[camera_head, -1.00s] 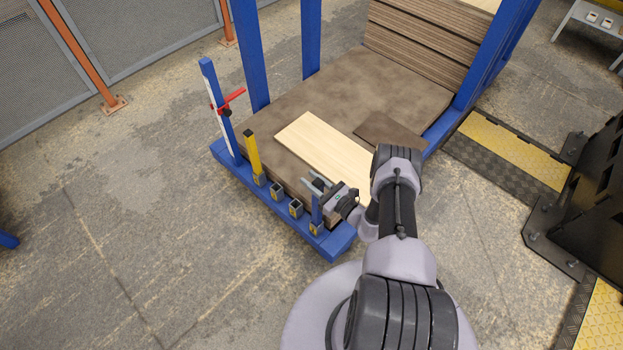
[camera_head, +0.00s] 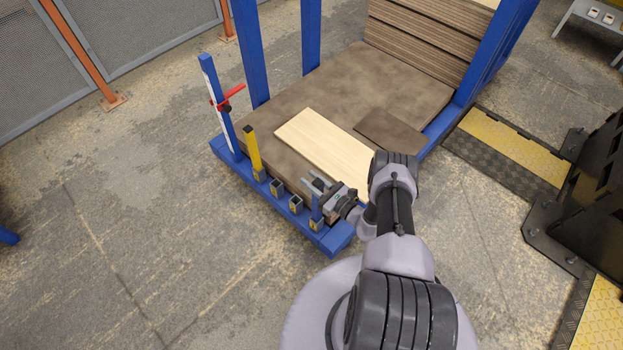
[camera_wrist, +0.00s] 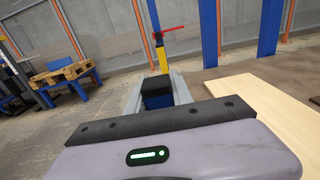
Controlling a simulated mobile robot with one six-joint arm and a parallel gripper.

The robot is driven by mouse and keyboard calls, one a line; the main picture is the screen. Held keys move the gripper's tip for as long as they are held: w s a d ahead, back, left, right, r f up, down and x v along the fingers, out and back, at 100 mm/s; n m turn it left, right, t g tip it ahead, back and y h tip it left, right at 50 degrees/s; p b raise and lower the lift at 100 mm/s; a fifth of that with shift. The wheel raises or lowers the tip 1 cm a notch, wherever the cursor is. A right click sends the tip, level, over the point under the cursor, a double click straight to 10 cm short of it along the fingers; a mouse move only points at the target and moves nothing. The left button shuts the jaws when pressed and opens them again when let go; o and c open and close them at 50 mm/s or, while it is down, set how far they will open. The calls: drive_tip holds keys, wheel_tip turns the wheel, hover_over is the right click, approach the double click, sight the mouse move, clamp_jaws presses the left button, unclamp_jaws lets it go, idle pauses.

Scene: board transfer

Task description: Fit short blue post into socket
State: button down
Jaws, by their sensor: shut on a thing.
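The short blue post (camera_head: 316,207) stands upright at the nearest socket (camera_head: 316,225) on the blue beam. Its lower end meets the socket mouth in the picture; I cannot tell how deep it sits. My gripper (camera_head: 319,185) reaches in from the right and is shut on the post near its top. In the wrist view the dark top of the post (camera_wrist: 157,93) shows between the two grey fingers.
Two empty sockets (camera_head: 296,205) (camera_head: 276,188) lie further along the beam (camera_head: 338,240). Beyond them stand a yellow post (camera_head: 253,150) and a tall blue-and-white post (camera_head: 220,110) with a red clamp. A pale board (camera_head: 325,143) lies on the brown deck close behind my gripper.

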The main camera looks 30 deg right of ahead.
drive_tip(key=shift+f, duration=0.45)
drive_tip(key=c, duration=1.1)
unclamp_jaws()
drive_tip(key=shift+o, duration=0.2)
drive_tip(key=p+v, duration=0.4)
drive_tip(key=v, duration=1.3)
drive_tip(key=shift+s, duration=0.2)
